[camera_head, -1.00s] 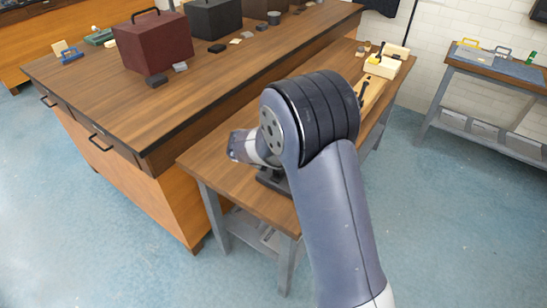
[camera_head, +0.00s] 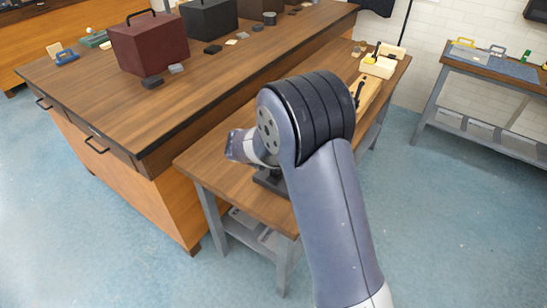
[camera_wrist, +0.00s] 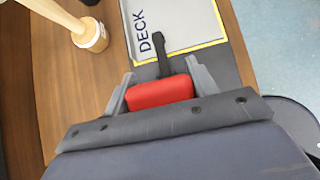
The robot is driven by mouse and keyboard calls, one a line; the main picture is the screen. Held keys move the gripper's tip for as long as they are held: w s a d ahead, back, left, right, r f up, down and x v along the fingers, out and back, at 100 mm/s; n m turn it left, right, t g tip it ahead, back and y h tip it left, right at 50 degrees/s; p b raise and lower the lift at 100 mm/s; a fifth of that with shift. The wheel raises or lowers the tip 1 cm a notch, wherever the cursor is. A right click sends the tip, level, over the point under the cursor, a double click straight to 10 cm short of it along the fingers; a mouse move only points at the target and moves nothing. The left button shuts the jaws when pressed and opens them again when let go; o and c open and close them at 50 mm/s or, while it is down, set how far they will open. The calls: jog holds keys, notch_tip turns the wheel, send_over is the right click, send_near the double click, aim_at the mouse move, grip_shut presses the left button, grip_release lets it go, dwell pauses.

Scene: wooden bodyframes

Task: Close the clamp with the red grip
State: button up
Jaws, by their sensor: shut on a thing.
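In the wrist view, the red grip (camera_wrist: 160,93) of the clamp sits between the two grey fingers of my gripper (camera_wrist: 160,88). The fingers are shut on the red grip. A dark metal arm (camera_wrist: 160,55) of the clamp runs from the grip up over a grey plate (camera_wrist: 185,20) marked "DECK" with a yellow border. The clamp's lower parts are hidden behind my gripper. In the head view, my arm covers the clamp and grip; only a dark base piece (camera_head: 270,180) shows on the narrow wooden bench (camera_head: 235,190).
A pale wooden handle with a round end (camera_wrist: 92,38) lies left of the plate in the wrist view. A large bench (camera_head: 190,105) with boxes stands to the left. A tray of parts (camera_head: 379,66) sits at the narrow bench's far end.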

jog(key=o, duration=1.4)
jog(key=v, duration=1)
jog(key=shift+s+a+r+b, duration=0.15)
jog(key=shift+r+b, duration=0.15)
jog(key=shift+b, duration=0.05)
